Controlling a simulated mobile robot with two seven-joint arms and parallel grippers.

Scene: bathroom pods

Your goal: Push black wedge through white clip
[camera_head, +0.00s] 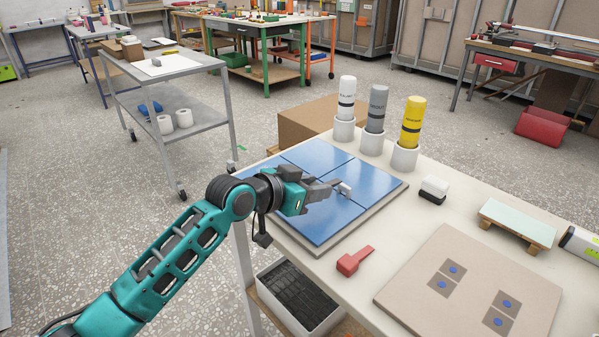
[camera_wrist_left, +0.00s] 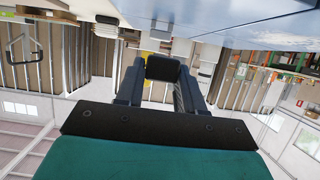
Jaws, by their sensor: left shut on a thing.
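My left gripper (camera_head: 328,187) is low over the blue tiled panel (camera_head: 318,157), reaching in from the left. It is shut on the black wedge, which shows between the fingers in the left wrist view (camera_wrist_left: 163,68). In the head view the dark fingers and the wedge are hard to tell apart. A small white clip (camera_head: 345,189) is at the fingertips, on the panel near a seam between tiles. I cannot tell whether the wedge touches the clip or is inside its opening. My right gripper is not in view.
A red tool (camera_head: 354,261) lies on the table in front of the panel. A black and white block (camera_head: 434,190) is to the right, near a beige board with blue dots (camera_head: 470,286). White, grey and yellow bottles (camera_head: 411,122) stand behind the panel.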

